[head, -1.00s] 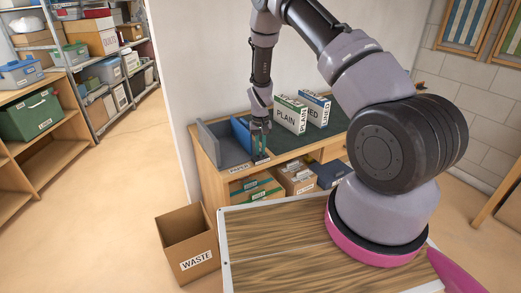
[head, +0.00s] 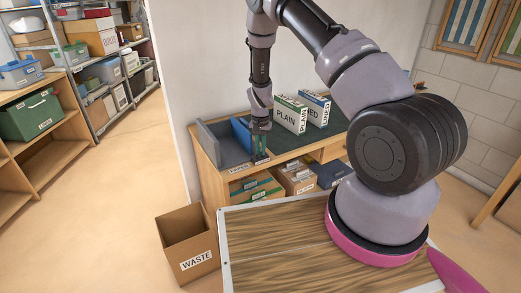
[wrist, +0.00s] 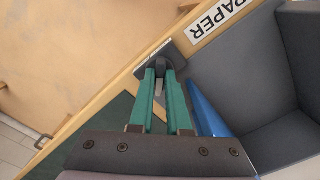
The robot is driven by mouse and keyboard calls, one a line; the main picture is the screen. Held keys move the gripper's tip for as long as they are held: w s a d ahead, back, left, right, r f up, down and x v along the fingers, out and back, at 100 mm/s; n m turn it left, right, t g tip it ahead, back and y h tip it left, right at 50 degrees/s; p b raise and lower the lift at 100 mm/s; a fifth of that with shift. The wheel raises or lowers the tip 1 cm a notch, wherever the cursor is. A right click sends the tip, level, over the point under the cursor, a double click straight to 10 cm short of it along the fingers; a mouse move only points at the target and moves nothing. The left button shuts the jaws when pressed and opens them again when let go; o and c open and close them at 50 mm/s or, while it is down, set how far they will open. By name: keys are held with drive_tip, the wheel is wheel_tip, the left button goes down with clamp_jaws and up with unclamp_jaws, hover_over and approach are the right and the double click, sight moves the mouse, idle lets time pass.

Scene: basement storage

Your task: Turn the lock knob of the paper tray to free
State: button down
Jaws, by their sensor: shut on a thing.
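The paper tray (head: 209,140) is a grey open box on the left end of the wooden desk, with a blue upright part (head: 240,133) at its right side. The tray also fills the right of the wrist view (wrist: 236,62). The lock knob (wrist: 160,64) is a small dark piece on a dark plate at the desk's front edge, beside the tray. My gripper (wrist: 161,76) points down at the edge, its green fingers shut on the knob. The fingers hide much of the knob, so its turn angle is unclear. In the head view, my gripper (head: 260,150) stands just right of the blue part.
A PAPER label (wrist: 219,18) is on the desk edge by the plate. PLAIN (head: 290,114) and LINED (head: 317,108) boxes stand on the dark green desk mat (head: 290,143). Boxes fill the shelf below. An open WASTE box (head: 189,250) stands on the floor in front.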

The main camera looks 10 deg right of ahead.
drive_tip(key=c, duration=0.9)
unclamp_jaws()
wheel_tip(320, 180, up, 11)
drive_tip(key=shift+f, duration=0.1)
